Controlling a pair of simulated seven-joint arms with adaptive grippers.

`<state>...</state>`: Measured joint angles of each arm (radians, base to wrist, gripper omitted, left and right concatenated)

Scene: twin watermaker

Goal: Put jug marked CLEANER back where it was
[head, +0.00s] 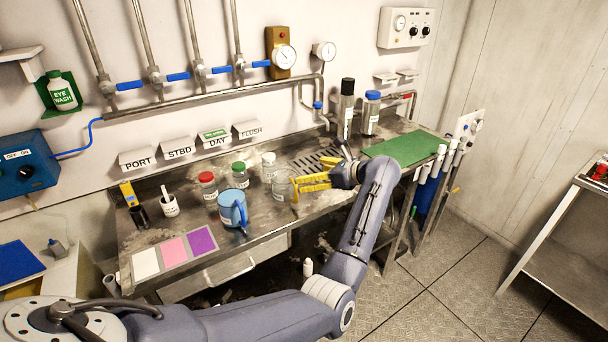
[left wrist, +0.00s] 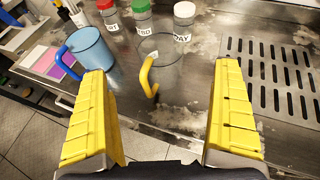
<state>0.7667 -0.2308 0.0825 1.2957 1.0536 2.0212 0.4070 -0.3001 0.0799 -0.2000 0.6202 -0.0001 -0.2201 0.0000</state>
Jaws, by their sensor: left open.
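A clear jug (head: 281,188) with a yellow handle stands on the steel bench. It also shows in the left wrist view (left wrist: 165,68), with its handle towards me. A blue jug (head: 232,208) stands to its left and shows in the left wrist view too (left wrist: 90,48). I cannot read CLEANER on either jug. My left gripper (head: 296,187) is open and empty, just right of the clear jug in the head view. In the left wrist view its yellow fingers (left wrist: 162,72) are spread wide, with the clear jug ahead between them. My right gripper is not in view.
Red-, green- and white-capped bottles (head: 207,186) stand behind the jugs. White, pink and purple squares (head: 173,249) lie at front left. A drain grille (head: 316,160), a green mat (head: 405,146) and two tall bottles (head: 346,110) are to the right.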

